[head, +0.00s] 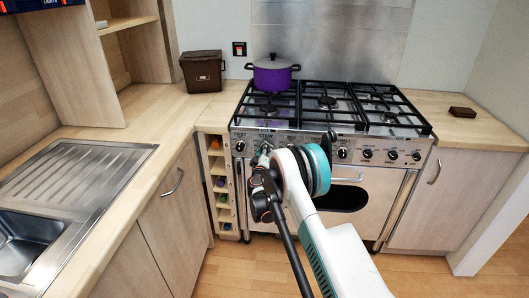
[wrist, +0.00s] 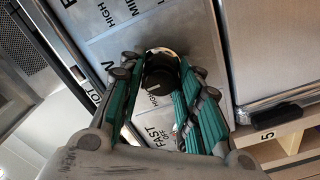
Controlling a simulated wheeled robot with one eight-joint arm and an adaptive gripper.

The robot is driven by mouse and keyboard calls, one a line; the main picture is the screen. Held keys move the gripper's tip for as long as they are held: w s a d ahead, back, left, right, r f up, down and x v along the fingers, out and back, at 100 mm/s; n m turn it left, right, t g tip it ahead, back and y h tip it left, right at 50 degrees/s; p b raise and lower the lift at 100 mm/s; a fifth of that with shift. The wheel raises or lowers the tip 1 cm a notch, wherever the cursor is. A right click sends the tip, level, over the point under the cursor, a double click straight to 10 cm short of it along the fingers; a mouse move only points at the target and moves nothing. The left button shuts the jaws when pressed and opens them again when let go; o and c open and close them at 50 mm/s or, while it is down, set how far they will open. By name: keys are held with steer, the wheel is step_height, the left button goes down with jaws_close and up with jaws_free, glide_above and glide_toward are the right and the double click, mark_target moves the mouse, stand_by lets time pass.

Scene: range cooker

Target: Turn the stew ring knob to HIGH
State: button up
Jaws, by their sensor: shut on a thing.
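The cooker's front panel carries a row of black knobs with printed labels. The stew ring knob is below the STEW label (head: 265,135), largely hidden by my gripper (head: 262,157) in the head view. In the wrist view a dark round knob (wrist: 160,77) with a pale metal rim sits between the teal-padded fingers of my gripper (wrist: 165,95), which is shut on it. FAST, OFF, HIGH and MIN markings show on the panel around the fingers. The knob's pointer is hidden, so its setting cannot be told. The FAST knob (head: 240,146) is just left of my gripper, free.
A purple pot (head: 272,77) stands on the back-left burner. Other knobs (head: 367,154) lie to the right of my arm. A wine rack (head: 221,185) is left of the cooker, and the oven door handle (head: 347,180) is below the panel.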

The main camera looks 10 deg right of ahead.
steer(key=n, duration=0.5)
steer(key=shift+n, duration=0.3)
steer(key=n, duration=0.5)
steer(key=shift+f+n, duration=0.1)
steer(key=shift+n, duration=0.2)
stand_by(0.3)
steer(key=o, duration=1)
steer(key=shift+o, duration=0.2)
steer(key=v, duration=1.2)
